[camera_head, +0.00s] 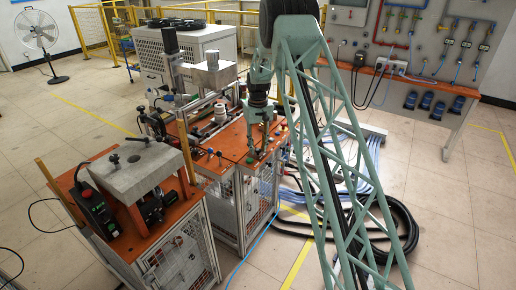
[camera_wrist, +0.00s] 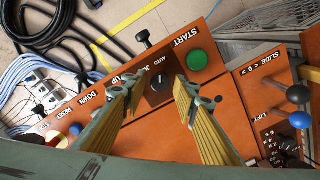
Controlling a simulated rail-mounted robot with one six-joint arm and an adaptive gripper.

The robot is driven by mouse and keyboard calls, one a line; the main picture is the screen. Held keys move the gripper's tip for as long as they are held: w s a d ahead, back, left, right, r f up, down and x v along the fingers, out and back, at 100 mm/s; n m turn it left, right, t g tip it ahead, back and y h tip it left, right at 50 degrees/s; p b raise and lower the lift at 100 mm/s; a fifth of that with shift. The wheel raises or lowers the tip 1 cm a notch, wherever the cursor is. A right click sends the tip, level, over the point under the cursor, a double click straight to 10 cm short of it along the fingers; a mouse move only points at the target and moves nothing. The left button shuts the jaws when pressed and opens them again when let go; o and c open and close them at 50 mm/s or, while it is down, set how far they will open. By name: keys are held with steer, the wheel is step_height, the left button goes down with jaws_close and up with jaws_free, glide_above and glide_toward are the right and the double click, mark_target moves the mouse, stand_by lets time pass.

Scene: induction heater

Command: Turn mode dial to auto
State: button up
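The mode dial (camera_wrist: 160,88) is a dark round knob on the orange panel in the wrist view, with the words AUTO and JOG beside it. A light line shows on its face; I cannot tell its exact setting. My gripper (camera_wrist: 156,84) is open, its two yellow ridged fingers on either side of the dial in the picture. Whether they touch it I cannot tell. In the head view my gripper (camera_head: 255,148) points down over the right part of the orange bench top (camera_head: 228,148). The dial cannot be made out there.
A green START button (camera_wrist: 197,60) sits close to the dial. A black-knobbed lever (camera_wrist: 143,37) stands near the panel edge. Hoses (camera_head: 400,225) lie on the floor.

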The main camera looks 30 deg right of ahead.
mark_target(258, 149)
steer(key=shift+o, duration=0.4)
step_height(258, 149, up, 12)
stand_by(0.8)
stand_by(0.4)
steer(key=shift+r, duration=0.1)
